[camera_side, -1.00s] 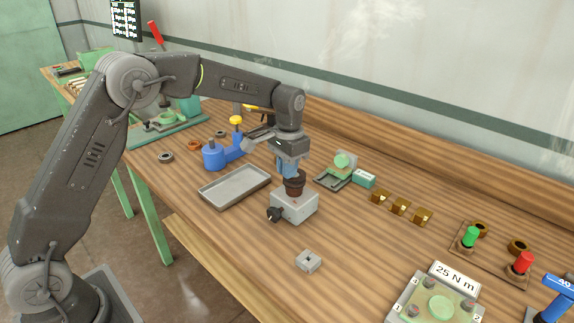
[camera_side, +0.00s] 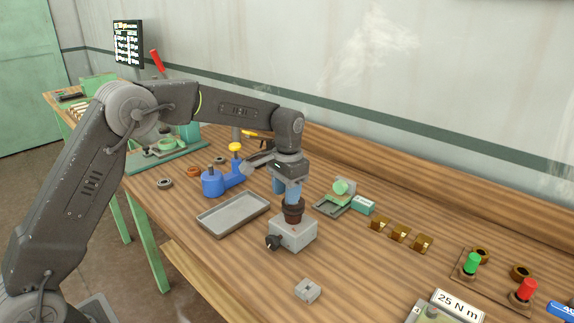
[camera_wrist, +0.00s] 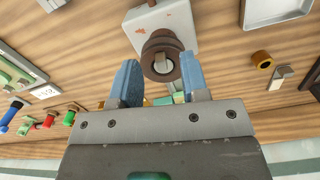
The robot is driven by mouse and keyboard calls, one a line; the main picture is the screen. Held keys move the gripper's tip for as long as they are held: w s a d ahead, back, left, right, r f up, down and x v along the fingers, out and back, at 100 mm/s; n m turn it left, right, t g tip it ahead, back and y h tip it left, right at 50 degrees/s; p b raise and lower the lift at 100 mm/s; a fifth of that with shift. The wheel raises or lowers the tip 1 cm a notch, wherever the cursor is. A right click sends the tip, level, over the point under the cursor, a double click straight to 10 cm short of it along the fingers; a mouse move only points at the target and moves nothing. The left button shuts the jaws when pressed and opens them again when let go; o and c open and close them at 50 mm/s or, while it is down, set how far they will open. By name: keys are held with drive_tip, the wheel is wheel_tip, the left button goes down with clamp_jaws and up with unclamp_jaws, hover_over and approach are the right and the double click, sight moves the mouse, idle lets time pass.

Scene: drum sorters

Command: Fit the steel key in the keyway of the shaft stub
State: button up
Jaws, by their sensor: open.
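A light grey fixture block (camera_side: 293,236) with a black knob (camera_side: 273,241) stands on the bench. A dark brown round collar (camera_side: 293,212) sits on top of it. In the wrist view the collar (camera_wrist: 161,54) surrounds a grey round end (camera_wrist: 162,66), which looks like the shaft stub. I cannot make out the keyway. My gripper (camera_side: 292,202) is just above the collar, pointing down. In the wrist view its blue fingers (camera_wrist: 160,84) are apart with nothing held between them. A small grey slotted block (camera_side: 307,291) lies in front. I cannot clearly pick out the steel key.
An empty grey tray (camera_side: 233,214) lies left of the fixture. A blue stand with a yellow knob (camera_side: 213,183) is behind it. A green device (camera_side: 340,189) and several brass brackets (camera_side: 400,234) are to the right. Bench space around the small block is clear.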

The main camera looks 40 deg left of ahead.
wheel_tip(320, 180, up, 12)
drive_tip(key=shift+w, duration=0.25)
drive_tip(key=shift+s+r, duration=0.1)
drive_tip(key=s+r+n+t, duration=0.1)
drive_tip(key=s+r+t, duration=0.35)
drive_tip(key=s, duration=1.15)
drive_tip(key=s+f+t, duration=0.1)
drive_tip(key=s+f, duration=0.2)
drive_tip(key=s, duration=0.5)
drive_tip(key=s+d+f, duration=0.1)
drive_tip(key=s+f, duration=0.2)
drive_tip(key=s, duration=0.4)
drive_tip(key=shift+s+d+n+t, duration=0.15)
drive_tip(key=shift+s+n+t, duration=0.2)
drive_tip(key=shift+s+n, duration=0.05)
